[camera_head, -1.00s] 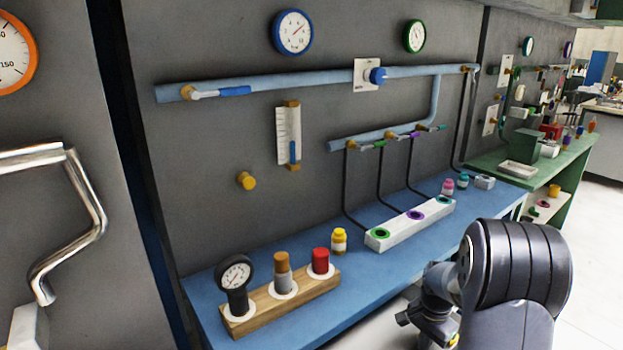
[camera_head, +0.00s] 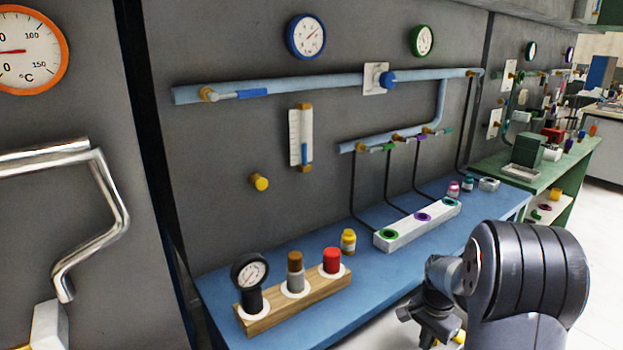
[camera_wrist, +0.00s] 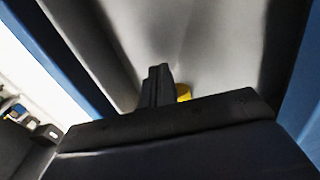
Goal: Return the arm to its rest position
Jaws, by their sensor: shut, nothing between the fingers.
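My arm shows folded at the lower right of the head view, in front of the blue bench (camera_head: 385,290). My gripper (camera_head: 428,338) is low at the bottom edge there, dark and partly cut off, apart from the bench things. In the wrist view my gripper (camera_wrist: 158,72) points away with its two dark fingers together and nothing seen between them. A small yellow thing (camera_wrist: 183,92) shows just behind the fingers; what it is I cannot tell.
On the bench stand a wooden block (camera_head: 300,303) with a gauge and two cylinders, a yellow-capped bottle (camera_head: 348,241) and a white block (camera_head: 400,238) with coloured rings. Blue pipes (camera_head: 320,86) run along the grey wall.

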